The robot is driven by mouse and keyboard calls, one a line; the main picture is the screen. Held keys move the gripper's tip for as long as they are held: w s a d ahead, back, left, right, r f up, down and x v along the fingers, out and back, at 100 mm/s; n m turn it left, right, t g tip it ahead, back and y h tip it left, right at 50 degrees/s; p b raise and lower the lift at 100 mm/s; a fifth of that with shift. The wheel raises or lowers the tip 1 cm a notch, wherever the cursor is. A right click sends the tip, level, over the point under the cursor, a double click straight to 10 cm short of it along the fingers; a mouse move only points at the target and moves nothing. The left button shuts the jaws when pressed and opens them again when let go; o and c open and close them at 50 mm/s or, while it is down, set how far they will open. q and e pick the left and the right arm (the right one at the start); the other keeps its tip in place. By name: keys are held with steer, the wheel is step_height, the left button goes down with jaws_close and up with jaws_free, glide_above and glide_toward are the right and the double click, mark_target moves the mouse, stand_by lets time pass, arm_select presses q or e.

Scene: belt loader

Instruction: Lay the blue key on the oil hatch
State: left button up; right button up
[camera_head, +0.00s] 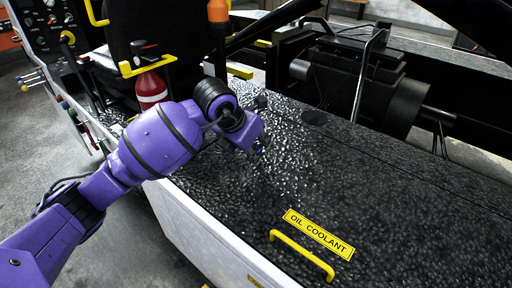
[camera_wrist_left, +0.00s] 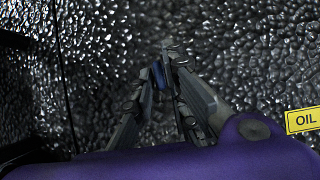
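My left gripper (camera_head: 262,147) reaches in from the left over the black bumpy deck. In the left wrist view its fingers (camera_wrist_left: 163,70) come together on a small blue thing (camera_wrist_left: 157,76), which I take to be the blue key. Only a little of the key shows; the fingers hide the rest. The oil hatch (camera_head: 400,215) is the dark textured panel with a yellow "OIL COOLANT" label (camera_head: 319,234) and a yellow handle (camera_head: 301,256). The gripper is up and left of the label. I cannot tell its height above the surface. My right gripper is not in view.
A red bottle (camera_head: 151,88) stands by the black seat (camera_head: 140,30) at upper left. Yellow bars and an orange-topped bottle (camera_head: 217,12) are near it. Black machinery (camera_head: 345,75) with a metal bar lies beyond the deck. The deck around the label is clear.

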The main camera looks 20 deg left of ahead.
arm_select(q)
steer(key=shift+o, duration=0.5)
steer(key=shift+r, duration=0.25)
steer(key=v, duration=1.1)
steer(key=shift+s+r+p, duration=0.25)
steer(key=shift+s+p, duration=0.1)
